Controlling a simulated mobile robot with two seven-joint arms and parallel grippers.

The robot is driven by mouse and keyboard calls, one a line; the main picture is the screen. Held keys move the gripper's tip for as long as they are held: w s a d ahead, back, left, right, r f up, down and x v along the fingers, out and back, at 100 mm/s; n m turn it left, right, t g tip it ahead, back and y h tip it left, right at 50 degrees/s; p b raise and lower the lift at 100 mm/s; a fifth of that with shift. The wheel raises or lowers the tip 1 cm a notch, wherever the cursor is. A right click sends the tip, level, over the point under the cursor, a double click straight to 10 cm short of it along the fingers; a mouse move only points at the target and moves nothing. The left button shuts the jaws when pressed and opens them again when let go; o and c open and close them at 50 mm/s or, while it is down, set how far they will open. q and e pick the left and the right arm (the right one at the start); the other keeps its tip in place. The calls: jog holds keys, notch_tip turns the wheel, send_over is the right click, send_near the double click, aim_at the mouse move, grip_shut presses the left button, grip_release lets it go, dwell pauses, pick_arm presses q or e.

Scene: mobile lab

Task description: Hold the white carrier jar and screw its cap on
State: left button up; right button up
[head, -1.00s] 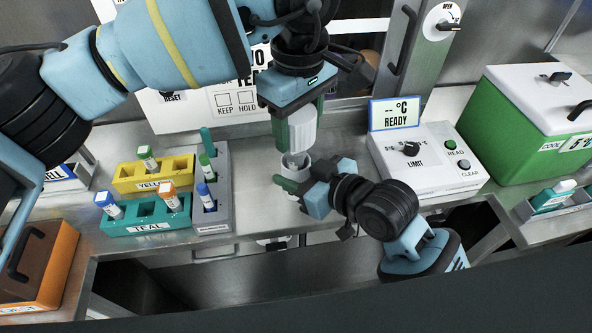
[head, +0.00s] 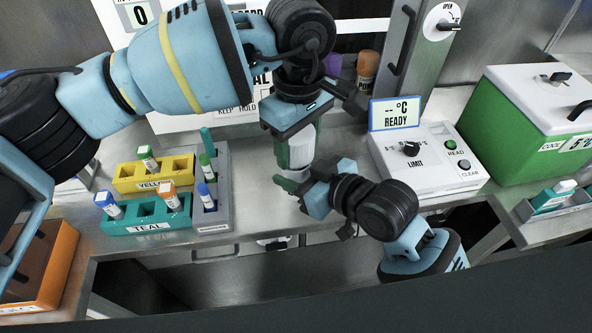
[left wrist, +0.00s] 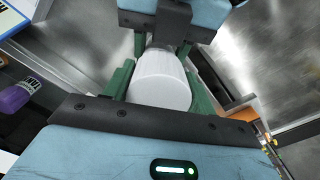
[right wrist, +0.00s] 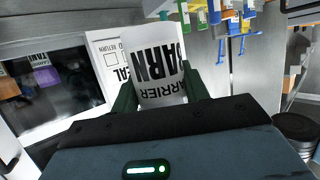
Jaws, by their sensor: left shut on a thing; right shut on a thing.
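The ribbed white cap (head: 300,150) is between the green fingers of my left gripper (head: 298,146), which is shut on it from above. The cap also shows in the left wrist view (left wrist: 160,82). My right gripper (head: 292,184) is shut on the white carrier jar (right wrist: 152,72), whose side carries black lettering in the right wrist view. The cap sits low over the jar's mouth, upright and in line with it in the head view. The mouth and most of the jar are hidden there, so I cannot tell whether the threads are engaged.
A yellow rack (head: 124,184), a teal rack (head: 150,227) and a grey rack (head: 222,215) with tubes stand on the bench at left. A white control box (head: 425,175) and a green cooler (head: 500,125) stand at right. Bare bench lies left of the jar.

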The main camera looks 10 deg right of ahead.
aim_at(296, 176)
dwell(0.7)
pick_arm(q)
jog(key=shift+f, duration=0.9)
jog(key=shift+f, duration=0.55)
jog(key=m, duration=0.6)
jog(key=shift+s+a+m, duration=0.1)
jog(key=shift+a+m, duration=0.05)
jog(key=shift+m, duration=0.25)
jog(key=o, duration=1)
jog(key=shift+c, duration=0.2)
